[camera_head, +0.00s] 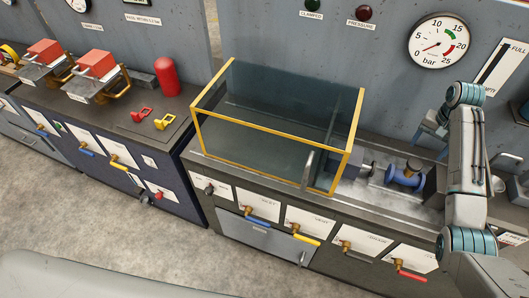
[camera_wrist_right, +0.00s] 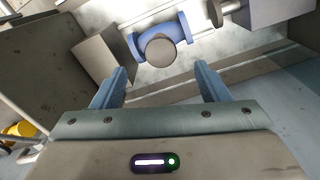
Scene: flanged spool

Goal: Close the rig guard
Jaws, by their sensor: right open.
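The rig guard (camera_head: 232,112) is a clear box with a yellow frame on the left part of the bench. A grey curved handle (camera_head: 308,168) is on its front near the right end. The blue flanged spool (camera_head: 404,176) lies uncovered to the right of the guard, between grey blocks. It also shows in the right wrist view (camera_wrist_right: 178,28). My right gripper (camera_head: 428,131) is above and behind the spool, away from the handle. In the right wrist view its two blue fingers (camera_wrist_right: 160,80) are spread with nothing between them. My left gripper is out of view.
The bench front carries several labelled valves, including a yellow-handled one (camera_head: 305,236) and a red-handled one (camera_head: 408,274). A wall panel behind holds a pressure gauge (camera_head: 438,41). A second bench with a red cylinder (camera_head: 167,77) stands at the left.

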